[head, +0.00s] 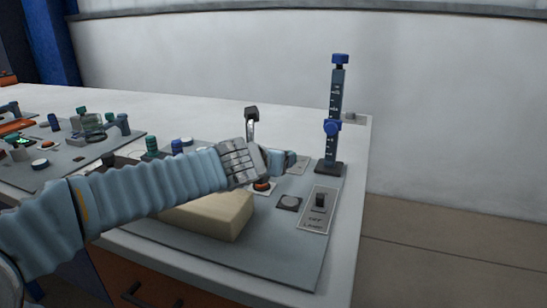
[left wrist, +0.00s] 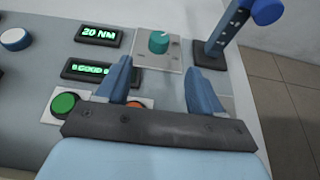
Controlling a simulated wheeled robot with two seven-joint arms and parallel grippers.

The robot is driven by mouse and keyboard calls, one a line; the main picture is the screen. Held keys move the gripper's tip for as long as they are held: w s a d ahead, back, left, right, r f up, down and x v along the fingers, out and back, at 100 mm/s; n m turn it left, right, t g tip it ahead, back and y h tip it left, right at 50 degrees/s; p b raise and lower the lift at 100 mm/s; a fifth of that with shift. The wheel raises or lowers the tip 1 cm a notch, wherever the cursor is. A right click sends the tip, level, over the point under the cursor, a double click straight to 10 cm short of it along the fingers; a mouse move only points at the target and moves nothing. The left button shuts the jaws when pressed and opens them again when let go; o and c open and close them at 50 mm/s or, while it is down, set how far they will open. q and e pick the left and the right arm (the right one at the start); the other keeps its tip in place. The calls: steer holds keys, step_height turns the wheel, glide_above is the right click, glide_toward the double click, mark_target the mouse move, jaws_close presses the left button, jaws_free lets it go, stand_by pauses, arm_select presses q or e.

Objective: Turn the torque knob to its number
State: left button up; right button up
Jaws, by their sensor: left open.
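The torque knob (left wrist: 159,42) is a small teal knob with a pale pointer mark, on a light square plate (left wrist: 147,58) in the left wrist view. The mark points to the upper right. A dark display (left wrist: 100,36) to its left reads "20 NM" in green. My left gripper (left wrist: 162,68) is open, its two fingers apart and nothing between them. The knob lies just beyond the fingertips, roughly centred between them. In the head view my left gripper (head: 286,161) hides the knob; only the edge of its plate shows. My right gripper is in neither view.
A tall post with a blue slider (head: 332,127) stands just right of my gripper. A lever (head: 251,118) stands behind it. A second display (left wrist: 101,70), a green button (left wrist: 63,105) and an orange button are close by. A tan block (head: 215,215) lies below my arm.

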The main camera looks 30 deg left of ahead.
arm_select(q)
steer(key=w+a+r+n+g+y, duration=0.2)
steer(key=w+a+r+n+g, duration=0.3)
steer(key=n, duration=0.7)
steer(key=w+r+n+y, duration=0.1)
steer(key=w+r+n, duration=0.2)
steer(key=r+n, duration=0.65)
steer(key=w+f+n+g+h, duration=0.1)
steer(key=f+n, duration=0.3)
steer(key=f, duration=0.2)
steer(key=w+d+f+n+g+h, duration=0.1)
steer(key=f+n+h, duration=0.1)
steer(key=f+n, duration=0.3)
steer(key=w+d+f+n+g+h, duration=0.1)
steer(key=f+n+h, duration=0.1)
steer(key=f+n, duration=0.3)
steer(key=shift+w+f+n+g, duration=0.15)
steer(key=shift+w+f+g, duration=0.05)
steer(key=shift+f, duration=0.5)
steer(key=shift+w+f+n+g, duration=0.1)
steer(key=shift+w+f+g, duration=0.1)
steer(key=shift+f, duration=0.45)
steer(key=shift+c, duration=0.3)
